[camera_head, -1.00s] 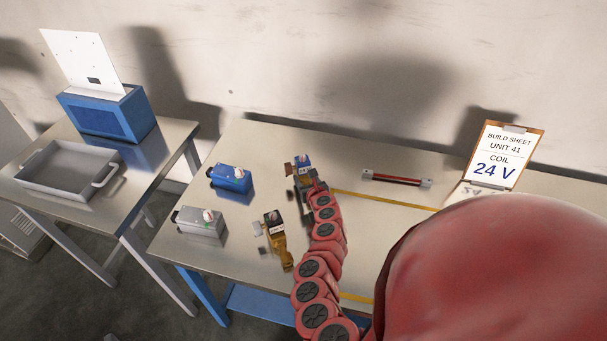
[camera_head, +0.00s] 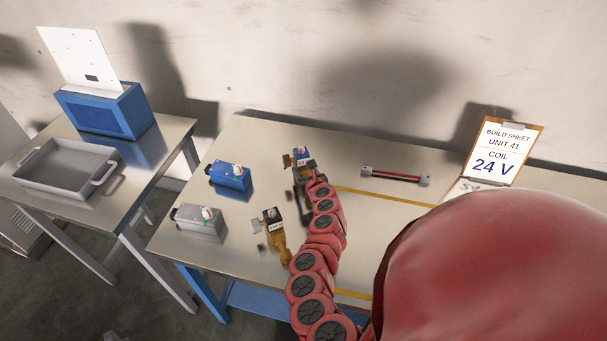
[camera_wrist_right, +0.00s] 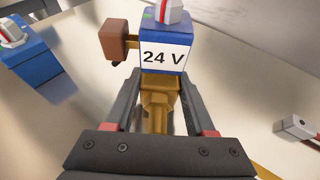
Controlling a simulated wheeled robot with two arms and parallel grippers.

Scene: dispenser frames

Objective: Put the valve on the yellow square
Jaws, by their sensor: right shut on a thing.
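The valve with a blue coil (camera_head: 302,157) marked 24 V stands at the far end of my right arm. My right gripper (camera_head: 303,180) is shut on its brass body, and the label reads clearly in the right wrist view (camera_wrist_right: 163,56). A brown block sticks out from its left side. I cannot tell how far it is above the table. The yellow square's outline (camera_head: 385,196) lies on the table to the right, partly hidden by my arm. My left gripper is out of view.
A blue box (camera_head: 230,176) and a grey box (camera_head: 196,220) stand on the left of the table. A red-and-grey bar (camera_head: 395,174) lies behind the yellow line. A build sheet (camera_head: 503,152) reads coil 24 V. A grey tray (camera_head: 65,168) is on the side table.

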